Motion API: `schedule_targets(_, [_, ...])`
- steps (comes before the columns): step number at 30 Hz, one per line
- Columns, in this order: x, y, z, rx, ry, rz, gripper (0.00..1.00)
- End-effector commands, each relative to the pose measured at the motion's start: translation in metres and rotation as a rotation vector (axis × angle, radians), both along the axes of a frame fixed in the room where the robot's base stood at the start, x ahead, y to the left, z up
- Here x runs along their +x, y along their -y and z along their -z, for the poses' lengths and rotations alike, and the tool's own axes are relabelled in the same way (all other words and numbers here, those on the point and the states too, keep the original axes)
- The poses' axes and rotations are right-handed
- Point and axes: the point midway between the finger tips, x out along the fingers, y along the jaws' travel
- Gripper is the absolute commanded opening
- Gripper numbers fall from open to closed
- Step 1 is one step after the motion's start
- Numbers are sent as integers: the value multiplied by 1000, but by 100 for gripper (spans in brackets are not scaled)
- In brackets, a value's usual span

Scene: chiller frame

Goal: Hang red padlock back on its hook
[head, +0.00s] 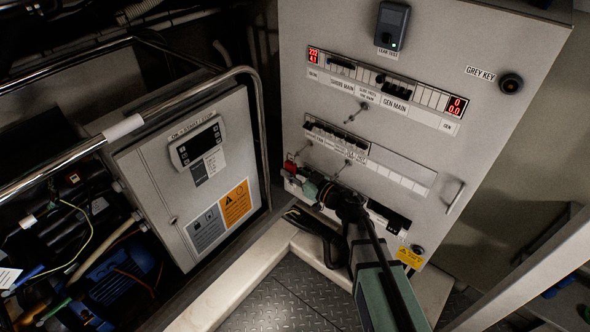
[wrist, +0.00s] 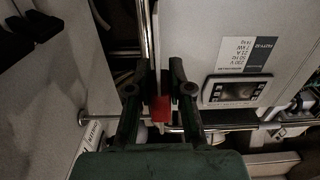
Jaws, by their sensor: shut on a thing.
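The red padlock (head: 289,166) is at the tip of my gripper (head: 298,178), in front of the lower left of the grey switch panel. In the wrist view the red padlock (wrist: 160,109) sits between the two fingers of my gripper (wrist: 158,88), which are shut on it. Its shackle is not clear. Small metal pegs or hooks stick out of the panel: one (head: 356,112) under the upper breaker row, another (head: 345,167) below the lower row. I cannot tell which is the padlock's hook, or whether the padlock touches one.
The grey switch panel (head: 420,130) carries breaker rows, red displays and a handle (head: 455,197). To the left stands a grey control box (head: 150,180) behind a metal tube rail (head: 70,165). A pale ledge (head: 215,290) and a checker-plate floor (head: 290,295) lie below.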

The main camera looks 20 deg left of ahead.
Motion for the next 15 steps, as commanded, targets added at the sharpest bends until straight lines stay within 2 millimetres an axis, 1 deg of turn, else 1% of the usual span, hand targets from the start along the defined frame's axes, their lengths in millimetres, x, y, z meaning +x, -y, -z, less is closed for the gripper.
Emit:
schedule_targets(1, [14, 3, -1, 1, 0, 4, 0])
schedule_targets(3, [26, 8, -1, 1, 0, 3, 0])
schedule_targets(6, [21, 7, 4, -1, -3, -1, 0])
schedule_targets(9, [20, 7, 9, 1, -2, 0, 0])
schedule_targets(15, [20, 8, 11, 1, 0, 1, 0])
